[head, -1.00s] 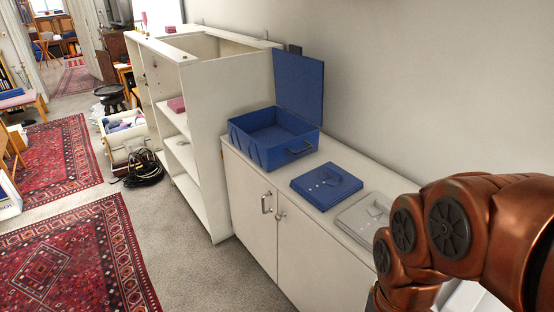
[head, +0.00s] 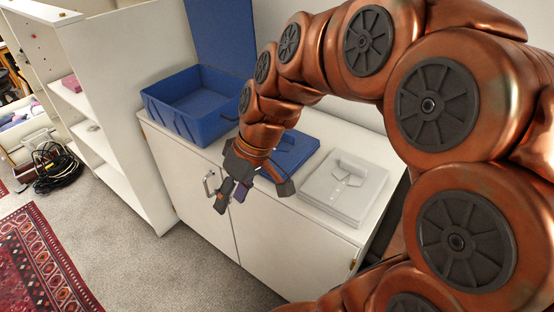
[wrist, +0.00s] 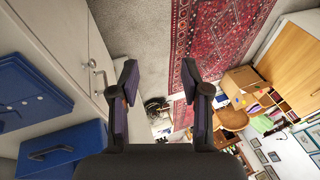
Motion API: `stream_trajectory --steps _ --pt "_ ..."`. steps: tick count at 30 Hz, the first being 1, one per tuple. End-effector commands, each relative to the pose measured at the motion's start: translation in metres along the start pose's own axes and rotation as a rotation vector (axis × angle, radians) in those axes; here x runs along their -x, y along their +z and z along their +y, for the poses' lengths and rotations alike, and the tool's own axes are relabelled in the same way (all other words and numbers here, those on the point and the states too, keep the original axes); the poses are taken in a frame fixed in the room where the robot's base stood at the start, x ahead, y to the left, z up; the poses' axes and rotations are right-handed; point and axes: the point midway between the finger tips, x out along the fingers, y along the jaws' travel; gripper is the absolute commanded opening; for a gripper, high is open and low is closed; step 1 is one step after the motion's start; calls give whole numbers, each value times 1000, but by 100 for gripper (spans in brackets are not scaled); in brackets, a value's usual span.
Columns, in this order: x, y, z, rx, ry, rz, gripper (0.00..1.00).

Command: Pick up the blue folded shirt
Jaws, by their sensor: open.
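The blue folded shirt (head: 295,149) lies flat on the white cabinet top, between the blue box and a light grey folded shirt. My arm and gripper hide part of it in the head view. It also shows at the left edge of the wrist view (wrist: 28,92). My gripper (head: 245,194) is in front of the shirt, by the cabinet's front edge, and apart from it. In the wrist view my gripper (wrist: 160,78) is open with nothing between its fingers, facing the floor and rug.
The open blue box (head: 190,105) stands left of the shirt, its lid raised. The light grey folded shirt (head: 347,190) lies to the right. A door handle (head: 208,182) sticks out from the cabinet front (head: 290,250). A tall white shelf (head: 125,100) stands at left.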

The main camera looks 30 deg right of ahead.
Motion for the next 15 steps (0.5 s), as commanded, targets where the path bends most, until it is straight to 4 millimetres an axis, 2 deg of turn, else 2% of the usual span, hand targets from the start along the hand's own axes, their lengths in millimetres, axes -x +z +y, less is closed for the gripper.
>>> stream_trajectory --steps 1,3,5,8,9,12,15 --pt "-13 -16 24 17 -19 62 47" --pt "-15 -39 51 55 -34 150 47" --pt "-13 -56 78 85 -36 229 47" --pt "-10 -77 131 123 -16 358 47" --pt "-6 -84 154 137 4 414 47" --pt "3 -90 214 160 61 528 47" --pt "14 -88 269 175 132 620 47"
